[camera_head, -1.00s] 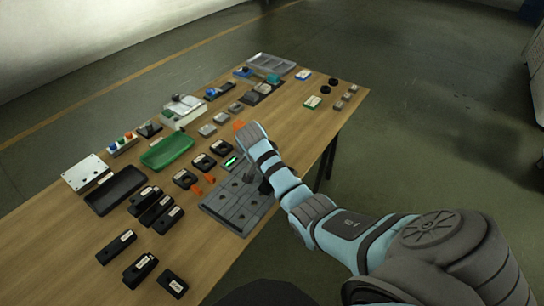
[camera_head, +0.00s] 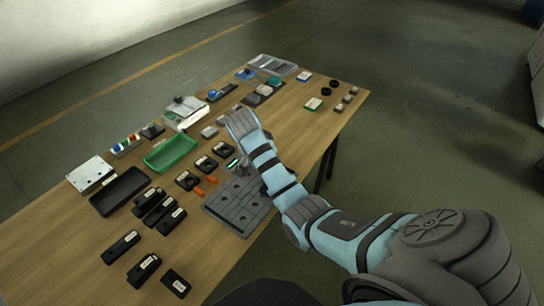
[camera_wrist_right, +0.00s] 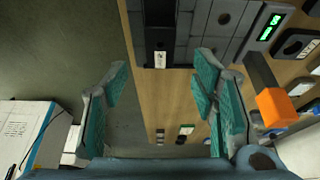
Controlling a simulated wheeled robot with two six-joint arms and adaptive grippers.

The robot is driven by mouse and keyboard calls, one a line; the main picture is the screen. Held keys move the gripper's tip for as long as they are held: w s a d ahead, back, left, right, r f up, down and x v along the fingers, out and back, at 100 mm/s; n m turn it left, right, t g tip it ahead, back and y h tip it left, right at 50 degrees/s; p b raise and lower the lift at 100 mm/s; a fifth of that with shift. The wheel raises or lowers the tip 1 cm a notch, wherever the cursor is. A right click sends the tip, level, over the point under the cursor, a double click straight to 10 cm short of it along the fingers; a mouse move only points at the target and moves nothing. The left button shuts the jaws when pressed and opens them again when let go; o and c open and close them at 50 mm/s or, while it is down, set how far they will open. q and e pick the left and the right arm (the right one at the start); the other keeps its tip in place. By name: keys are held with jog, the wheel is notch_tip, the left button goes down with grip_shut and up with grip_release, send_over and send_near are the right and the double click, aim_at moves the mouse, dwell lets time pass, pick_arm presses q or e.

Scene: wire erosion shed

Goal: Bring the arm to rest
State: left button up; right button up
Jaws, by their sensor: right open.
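My right arm reaches in from the right in the head view. Its right gripper (camera_wrist_right: 165,105) is open in the right wrist view, with teal pads apart and nothing between them. It is above the wooden table (camera_wrist_right: 148,92), near a grey plate with round holes (camera_head: 238,207). The plate also shows in the right wrist view (camera_wrist_right: 222,22). In the head view my forearm and wrist hide most of the gripper. My left gripper is not in view.
An orange-ended block (camera_wrist_right: 276,106) and a green-lit device (camera_wrist_right: 270,27) show beside the gripper. A green tray (camera_head: 170,153), a black tray (camera_head: 120,190) and several black labelled blocks (camera_head: 122,246) cover the table's left. The floor (camera_head: 440,140) right of the table is open.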

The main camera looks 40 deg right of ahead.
jog(key=v, duration=0.4)
jog(key=shift+s+a+r+p, duration=0.1)
jog(key=shift+a+r+p, duration=0.1)
jog(key=shift+r+p, duration=0.2)
jog(key=shift+f, duration=0.1)
